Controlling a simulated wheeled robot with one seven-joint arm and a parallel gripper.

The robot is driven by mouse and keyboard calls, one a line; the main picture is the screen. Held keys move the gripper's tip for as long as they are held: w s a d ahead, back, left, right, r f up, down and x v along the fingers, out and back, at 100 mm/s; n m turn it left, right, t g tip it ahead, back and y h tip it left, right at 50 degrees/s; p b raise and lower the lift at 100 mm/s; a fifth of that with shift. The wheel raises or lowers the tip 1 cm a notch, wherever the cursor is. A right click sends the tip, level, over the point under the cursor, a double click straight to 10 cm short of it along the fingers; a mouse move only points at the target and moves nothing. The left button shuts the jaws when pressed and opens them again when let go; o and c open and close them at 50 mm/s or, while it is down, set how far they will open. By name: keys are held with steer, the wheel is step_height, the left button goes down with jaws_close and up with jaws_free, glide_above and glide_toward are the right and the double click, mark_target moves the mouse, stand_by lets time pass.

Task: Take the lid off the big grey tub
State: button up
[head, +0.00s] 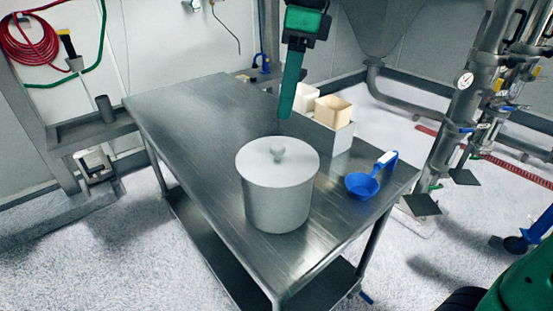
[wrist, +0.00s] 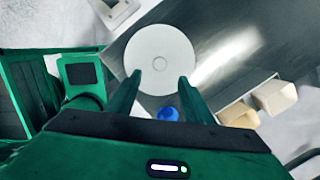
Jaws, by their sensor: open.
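The big grey tub (head: 278,203) stands upright on the steel table, near its front edge.
A blue scoop (head: 362,184) lies right of the tub on the steel table (head: 185,125). Cream containers (head: 332,112) in a grey box (head: 342,138) stand behind it. The table's left part is clear. Pipes with a gauge (head: 464,82) rise at the right.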

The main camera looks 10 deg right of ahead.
mark_target(278, 146)
steer(key=f, duration=0.3)
steer(key=a+f, duration=0.1)
steer(key=f, duration=0.6)
steer(key=shift+w+a+f, duration=0.2)
steer(key=shift+a+f, duration=0.05)
jaws_close()
